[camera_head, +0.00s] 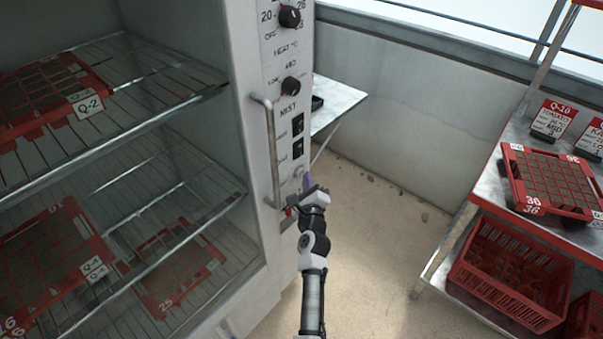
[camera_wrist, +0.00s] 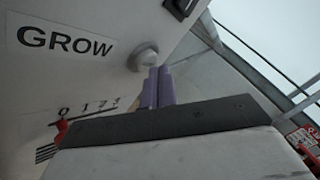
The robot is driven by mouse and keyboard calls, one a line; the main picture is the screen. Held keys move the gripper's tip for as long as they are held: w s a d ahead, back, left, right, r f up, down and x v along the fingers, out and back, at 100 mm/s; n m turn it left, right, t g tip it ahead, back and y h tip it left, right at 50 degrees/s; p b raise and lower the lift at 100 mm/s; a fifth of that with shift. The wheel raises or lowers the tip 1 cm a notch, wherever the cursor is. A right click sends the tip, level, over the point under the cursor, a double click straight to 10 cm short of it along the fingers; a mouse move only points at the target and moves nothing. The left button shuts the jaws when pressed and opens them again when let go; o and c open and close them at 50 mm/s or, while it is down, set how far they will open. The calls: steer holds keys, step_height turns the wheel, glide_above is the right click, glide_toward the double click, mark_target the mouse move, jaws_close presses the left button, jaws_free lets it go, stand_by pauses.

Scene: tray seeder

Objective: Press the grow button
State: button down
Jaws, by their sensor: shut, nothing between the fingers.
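The grow button (camera_wrist: 143,57) is a round, pale grey knob on the white panel, right of the printed GROW label (camera_wrist: 66,40) in the wrist view. My gripper (camera_wrist: 158,71) has two purple fingers, shut together with nothing between them. Their tips are at the button's lower right edge in the picture; I cannot tell whether they touch it. In the head view, my gripper (camera_head: 307,181) is at the lower part of the cabinet's control panel (camera_head: 286,55). The button is small and hard to make out there.
A vertical door handle (camera_head: 270,150) stands left of my gripper. Above are dark dials (camera_head: 290,17) and rocker switches (camera_head: 298,123). The open cabinet at left holds red trays on wire shelves (camera_head: 150,85). A red-framed rack (camera_head: 455,235) with a seed tray (camera_head: 550,180) stands at right. Floor between is clear.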

steer(key=shift+w+a+p, duration=0.3)
steer(key=shift+a+p, duration=0.05)
steer(key=shift+a, duration=0.1)
stand_by(0.7)
steer(key=shift+d, duration=0.1)
steer(key=shift+s+d+b, duration=0.5)
steer(key=shift+s+d, duration=0.05)
steer(key=shift+d, duration=0.1)
steer(key=shift+s+d+b, duration=0.65)
steer(key=shift+s+d, duration=0.1)
steer(key=shift+d, duration=0.3)
steer(key=shift+s+d+b, duration=0.65)
steer(key=shift+s+d, duration=0.05)
steer(key=shift+d, duration=0.3)
steer(key=shift+s+f, duration=0.1)
